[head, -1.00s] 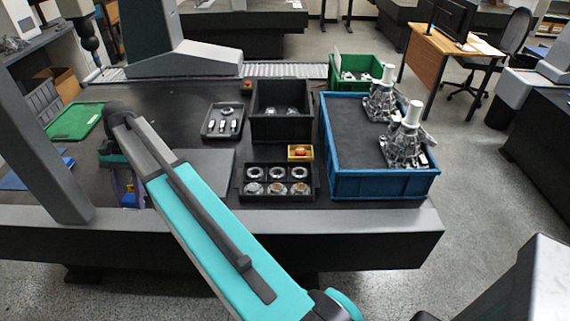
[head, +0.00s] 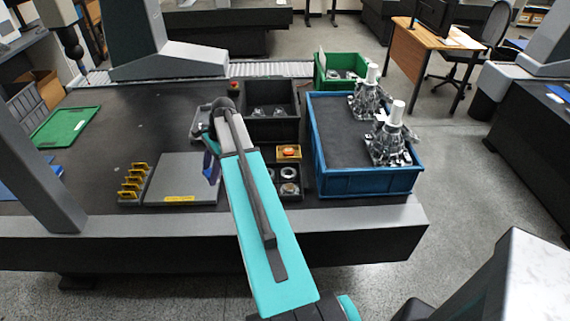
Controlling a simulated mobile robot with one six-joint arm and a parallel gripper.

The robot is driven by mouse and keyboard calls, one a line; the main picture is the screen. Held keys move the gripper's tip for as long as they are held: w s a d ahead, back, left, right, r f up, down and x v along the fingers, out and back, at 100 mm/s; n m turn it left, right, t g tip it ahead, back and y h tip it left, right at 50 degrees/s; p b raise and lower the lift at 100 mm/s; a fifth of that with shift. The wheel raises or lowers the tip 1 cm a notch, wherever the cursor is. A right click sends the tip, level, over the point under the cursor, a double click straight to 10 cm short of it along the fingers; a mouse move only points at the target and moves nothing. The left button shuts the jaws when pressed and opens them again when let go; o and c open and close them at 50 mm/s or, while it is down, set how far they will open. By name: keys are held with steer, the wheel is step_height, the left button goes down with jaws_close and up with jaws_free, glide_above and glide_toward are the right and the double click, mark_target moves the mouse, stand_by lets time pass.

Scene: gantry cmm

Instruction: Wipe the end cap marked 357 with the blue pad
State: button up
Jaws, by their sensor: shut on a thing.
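My gripper (head: 211,152) is mostly hidden behind my own arm, over the right edge of a grey plate (head: 185,188). It is shut on a dark blue thing, which looks like the blue pad (head: 210,168), held pointing down. A black compartment tray (head: 306,192) stands to the right of my arm. The number 357 is not readable anywhere, so I cannot tell which part is the end cap.
A blue crate (head: 365,184) with metal assemblies is on the right. Yellow-handled items (head: 132,182) stand left of the plate. The table's left middle is clear.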

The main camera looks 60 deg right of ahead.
steer(key=s+d+f+m+t+h+p, duration=0.1)
steer(key=s+d+m, duration=0.3)
steer(key=s+d, duration=0.4)
steer(key=s+d+f+m+t+h+p, duration=0.1)
steer(key=s+d+f+m+p, duration=0.1)
steer(key=s+d+m, duration=0.3)
steer(key=s+d+f, duration=0.1)
steer(key=s+d, duration=0.3)
steer(key=d, duration=0.4)
steer(key=shift+d+f+t, duration=0.25)
steer(key=shift+d+t, duration=0.05)
steer(key=shift+s, duration=0.1)
